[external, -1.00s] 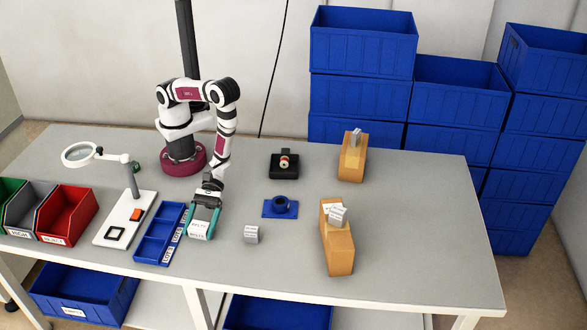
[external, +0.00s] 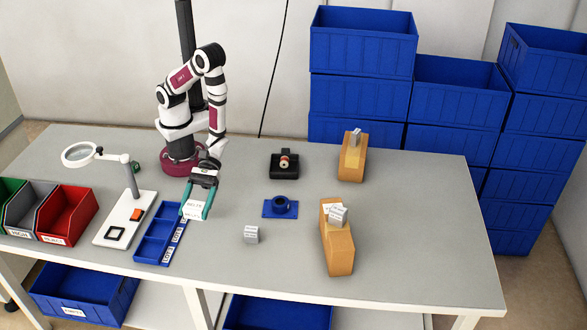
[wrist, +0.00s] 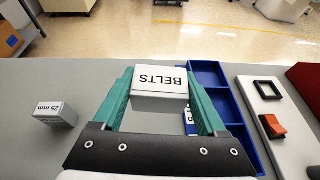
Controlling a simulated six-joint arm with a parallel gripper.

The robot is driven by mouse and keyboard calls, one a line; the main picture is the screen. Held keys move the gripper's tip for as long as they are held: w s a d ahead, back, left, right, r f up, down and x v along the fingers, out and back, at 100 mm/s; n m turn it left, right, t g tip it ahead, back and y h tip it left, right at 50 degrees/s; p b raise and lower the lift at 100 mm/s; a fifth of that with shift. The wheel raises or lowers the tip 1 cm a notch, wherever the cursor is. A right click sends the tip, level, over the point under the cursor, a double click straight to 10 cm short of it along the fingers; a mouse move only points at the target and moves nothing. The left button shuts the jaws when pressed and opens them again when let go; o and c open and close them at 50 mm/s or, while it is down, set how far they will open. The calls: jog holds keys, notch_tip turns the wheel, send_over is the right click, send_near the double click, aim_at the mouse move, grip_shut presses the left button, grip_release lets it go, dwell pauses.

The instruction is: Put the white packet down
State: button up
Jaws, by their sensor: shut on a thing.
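The white packet (external: 195,210) is between the teal fingers of my gripper (external: 194,214), at the right side of the blue three-part tray (external: 152,247). In the wrist view the packet (wrist: 160,80) reads "BELTS", with a teal finger along each side. My gripper (wrist: 160,95) is shut on it. It looks held above the table; the exact height is hard to tell. The tray (wrist: 207,75) shows just beyond one finger in the wrist view, with its labels partly hidden.
A small grey "25 mm" box (external: 251,234) stands alone on the grey table (external: 400,240). A blue fixture (external: 281,207) and a black stand (external: 284,166) are behind it. A white plate with a lamp (external: 125,220) is left of the tray.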

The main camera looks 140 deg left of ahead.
jog(key=shift+r, duration=0.9)
jog(key=w+a+r+n+t+y, duration=0.2)
jog(key=w+a+r+n+y, duration=0.3)
jog(key=r, duration=0.5)
jog(key=w+a+r+n+t+y, duration=0.3)
jog(key=w+r+n+y, duration=0.25)
jog(key=r, duration=0.45)
jog(key=w+a+n+y, duration=0.2)
jog(key=w+a+y, duration=0.1)
jog(key=w+a, duration=0.2)
jog(key=n+g+y, duration=0.4)
jog(key=n+y, duration=0.2)
send_over(379, 203)
notch_tip(379, 203, down, 19)
jog(key=shift+n+y, duration=0.25)
notch_tip(379, 203, down, 10)
jog(key=shift+s+f, duration=0.1)
jog(key=shift+f, duration=0.25)
